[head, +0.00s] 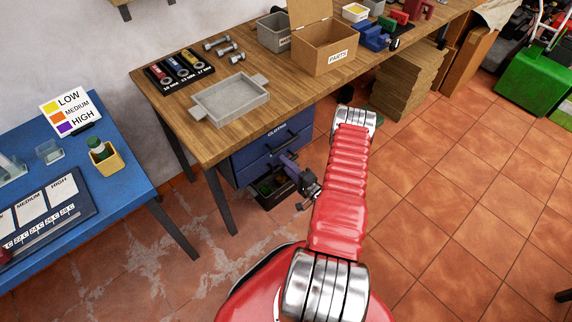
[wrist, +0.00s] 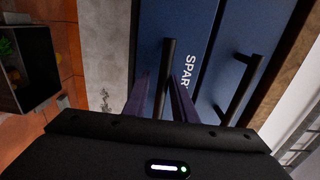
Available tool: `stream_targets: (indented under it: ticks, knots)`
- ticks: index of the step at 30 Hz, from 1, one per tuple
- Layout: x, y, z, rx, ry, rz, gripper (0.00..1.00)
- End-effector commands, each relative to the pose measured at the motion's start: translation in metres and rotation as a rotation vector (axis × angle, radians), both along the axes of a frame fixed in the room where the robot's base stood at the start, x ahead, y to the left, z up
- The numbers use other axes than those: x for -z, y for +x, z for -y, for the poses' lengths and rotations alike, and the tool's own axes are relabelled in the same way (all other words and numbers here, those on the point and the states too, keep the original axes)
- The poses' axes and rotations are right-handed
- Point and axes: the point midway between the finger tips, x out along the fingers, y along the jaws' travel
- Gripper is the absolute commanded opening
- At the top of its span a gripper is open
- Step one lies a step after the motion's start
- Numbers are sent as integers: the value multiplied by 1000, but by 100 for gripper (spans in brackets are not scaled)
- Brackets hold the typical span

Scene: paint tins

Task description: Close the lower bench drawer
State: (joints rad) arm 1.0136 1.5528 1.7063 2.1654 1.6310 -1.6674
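The blue drawer unit hangs under the wooden bench, with a "GLOVES" drawer (head: 276,142) on top. The lower bench drawer (wrist: 190,30) fills the middle of the wrist view, turned sideways, with part of a "SPAR…" label. Its dark bar handle (wrist: 168,65) lies between the two purple fingers of my gripper (wrist: 161,90). The fingers are apart, and I cannot tell whether either touches the bar. In the head view my gripper (head: 288,160) is in front of the unit and partly hides the lower front. How far the lower drawer stands out is unclear.
A dark open box (head: 270,192) with green contents sits low below the drawers; it also shows in the wrist view (wrist: 28,75). The upper handle (wrist: 240,85) is close by. A blue table (head: 125,190) stands at left.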

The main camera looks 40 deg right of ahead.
Motion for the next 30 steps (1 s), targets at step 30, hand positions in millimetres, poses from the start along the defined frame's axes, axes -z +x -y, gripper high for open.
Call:
stream_targets:
  ticks: [30]
  knots:
    - [-1, -73, -2, 2, 1, 3, 31]
